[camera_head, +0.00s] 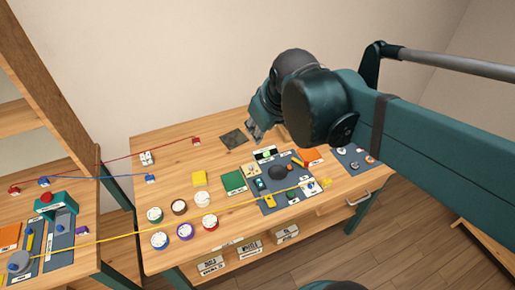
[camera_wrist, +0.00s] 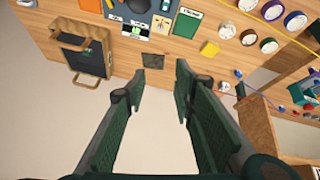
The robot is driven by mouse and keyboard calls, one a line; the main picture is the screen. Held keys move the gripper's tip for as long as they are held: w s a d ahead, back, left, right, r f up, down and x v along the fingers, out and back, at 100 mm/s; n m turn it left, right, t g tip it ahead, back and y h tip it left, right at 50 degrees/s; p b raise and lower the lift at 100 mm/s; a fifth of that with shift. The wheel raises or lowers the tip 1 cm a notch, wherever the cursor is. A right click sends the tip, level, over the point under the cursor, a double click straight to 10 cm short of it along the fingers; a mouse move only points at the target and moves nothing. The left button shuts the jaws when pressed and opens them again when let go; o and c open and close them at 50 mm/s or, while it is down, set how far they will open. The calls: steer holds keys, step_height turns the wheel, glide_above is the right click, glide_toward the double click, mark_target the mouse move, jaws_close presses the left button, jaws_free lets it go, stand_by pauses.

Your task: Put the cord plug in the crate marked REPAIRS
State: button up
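Several corded plugs show in the head view: a red plug (camera_head: 196,141) near the table's back, a blue plug (camera_head: 150,178) at the left side, and a yellow cord's end (camera_head: 326,182) at the right. I cannot tell which is the cord plug meant. Several small labelled crates sit on the shelf under the table: a left one (camera_head: 210,266), a middle one (camera_head: 249,249) and a right one (camera_head: 287,233). Their labels are too small to read, so REPAIRS is not identified. My gripper (camera_head: 257,132) is above the table's back edge. In the wrist view my gripper (camera_wrist: 160,85) is open and empty.
A dark square (camera_head: 233,139) lies near the back edge. Cords stretch left to a second table.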

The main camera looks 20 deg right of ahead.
steer(key=s+a+f+m+t, duration=0.1)
steer(key=s+a+f+m, duration=0.1)
steer(key=s, duration=0.5)
steer(key=shift+a+f+m, duration=0.3)
steer(key=shift+a+f, duration=0.2)
steer(key=shift+f, duration=0.3)
